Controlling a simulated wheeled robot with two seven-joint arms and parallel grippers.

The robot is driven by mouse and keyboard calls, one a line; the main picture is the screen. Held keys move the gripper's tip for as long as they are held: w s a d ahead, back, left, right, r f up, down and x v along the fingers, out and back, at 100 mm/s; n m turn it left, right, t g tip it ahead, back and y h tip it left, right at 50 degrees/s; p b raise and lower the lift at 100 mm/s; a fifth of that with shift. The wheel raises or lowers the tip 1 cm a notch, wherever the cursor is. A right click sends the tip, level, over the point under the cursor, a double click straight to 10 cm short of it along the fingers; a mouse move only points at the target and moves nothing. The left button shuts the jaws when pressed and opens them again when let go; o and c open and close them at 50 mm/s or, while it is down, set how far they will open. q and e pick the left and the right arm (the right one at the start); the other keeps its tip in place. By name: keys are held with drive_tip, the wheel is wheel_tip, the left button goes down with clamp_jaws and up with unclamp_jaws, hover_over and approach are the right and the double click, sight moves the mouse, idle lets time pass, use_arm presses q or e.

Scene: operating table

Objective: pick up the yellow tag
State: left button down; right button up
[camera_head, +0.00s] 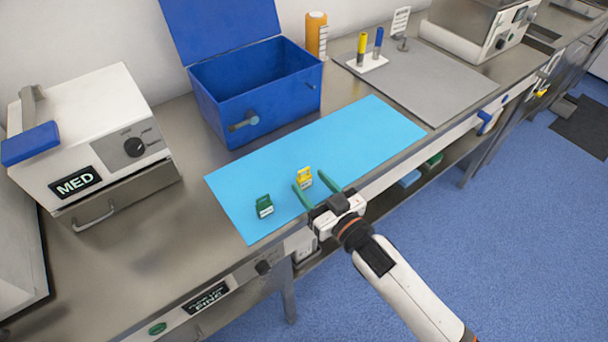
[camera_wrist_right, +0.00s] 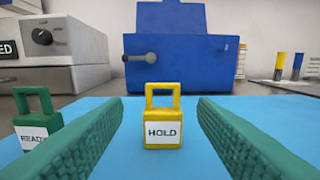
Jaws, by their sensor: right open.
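The yellow tag (camera_head: 304,178) stands upright on the light blue mat (camera_head: 350,140). In the right wrist view the yellow tag (camera_wrist_right: 162,118) shows a white label reading HOLD and a square loop on top. My right gripper (camera_head: 314,180) is open, its two green fingers pointing toward the tag from the front edge of the table. In the wrist view the tag appears centred between the fingers (camera_wrist_right: 160,120), a little beyond their tips and apart from both. My left gripper is not in view.
A green tag (camera_head: 264,206), labelled READY in part, stands left of the yellow one; it also shows in the wrist view (camera_wrist_right: 38,125). An open blue box (camera_head: 262,95) stands behind the mat. A white MED machine (camera_head: 95,135) is at left. The mat's right half is clear.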

drive_tip(key=shift+w+a, duration=0.2)
drive_tip(key=shift+w, duration=0.2)
drive_tip(key=shift+w+a, duration=0.1)
drive_tip(key=shift+w, duration=0.1)
drive_tip(key=p+x, duration=0.1)
drive_tip(key=x, duration=0.3)
drive_tip(key=shift+w+a+r, duration=0.1)
drive_tip(key=shift+w+a, duration=0.1)
drive_tip(key=shift+w, duration=0.15)
drive_tip(key=shift+s, duration=0.1)
drive_tip(key=shift+c, duration=0.8)
drive_tip(key=c, duration=0.8)
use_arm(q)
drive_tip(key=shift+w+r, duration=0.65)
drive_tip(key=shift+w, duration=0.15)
use_arm(e)
wheel_tip(320, 180, up, 10)
drive_tip(key=shift+r, duration=0.1)
